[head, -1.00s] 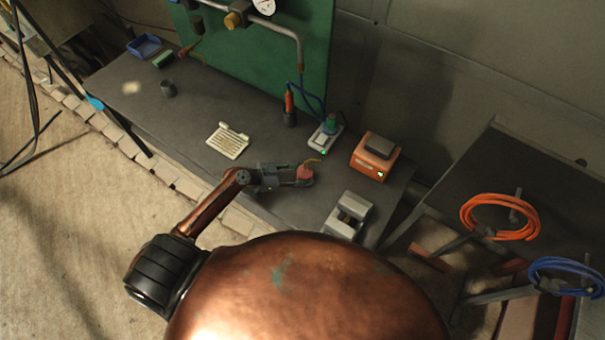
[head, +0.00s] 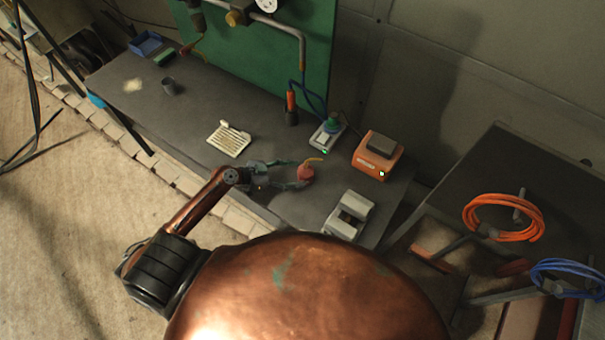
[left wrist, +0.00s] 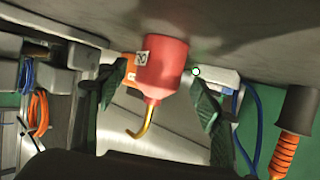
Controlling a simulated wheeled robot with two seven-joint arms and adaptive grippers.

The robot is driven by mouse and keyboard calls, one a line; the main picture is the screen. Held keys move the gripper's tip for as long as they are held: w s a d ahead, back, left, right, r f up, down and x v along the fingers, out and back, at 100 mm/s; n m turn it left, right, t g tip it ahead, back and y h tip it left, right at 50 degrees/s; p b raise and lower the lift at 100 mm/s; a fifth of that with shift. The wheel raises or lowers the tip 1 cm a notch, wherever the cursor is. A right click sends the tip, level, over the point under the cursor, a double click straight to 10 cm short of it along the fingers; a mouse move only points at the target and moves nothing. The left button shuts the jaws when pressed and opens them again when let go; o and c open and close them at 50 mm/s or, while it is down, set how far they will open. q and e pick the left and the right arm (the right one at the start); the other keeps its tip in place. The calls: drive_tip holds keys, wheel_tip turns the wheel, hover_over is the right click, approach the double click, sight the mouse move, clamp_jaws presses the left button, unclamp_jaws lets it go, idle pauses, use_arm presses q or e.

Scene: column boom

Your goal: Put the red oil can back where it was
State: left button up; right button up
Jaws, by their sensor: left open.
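The red oil can (head: 306,173), with a curved brass spout, is on the dark workbench near its front edge and looks upright. My left gripper (head: 300,174) is open, with its two fingers spread on either side of the can. In the left wrist view, which is upside down, the can (left wrist: 162,66) sits between the fingertips of my left gripper (left wrist: 158,88) with gaps on both sides. Its base meets the grey bench top there. My right gripper is out of view.
On the workbench (head: 195,125), an orange box with a grey top (head: 377,155) and a grey vise-like block (head: 348,215) stand right of the can. A small device with a green light (head: 327,135) stands behind. A pale slotted tray (head: 228,139) lies left.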

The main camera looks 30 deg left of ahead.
use_arm(q)
drive_tip(key=b+v, duration=0.1)
drive_tip(key=v, duration=0.5)
drive_tip(key=shift+s+a, duration=0.2)
drive_tip(key=shift+s, duration=0.05)
drive_tip(key=shift+v, duration=0.8)
drive_tip(key=shift+r, duration=0.15)
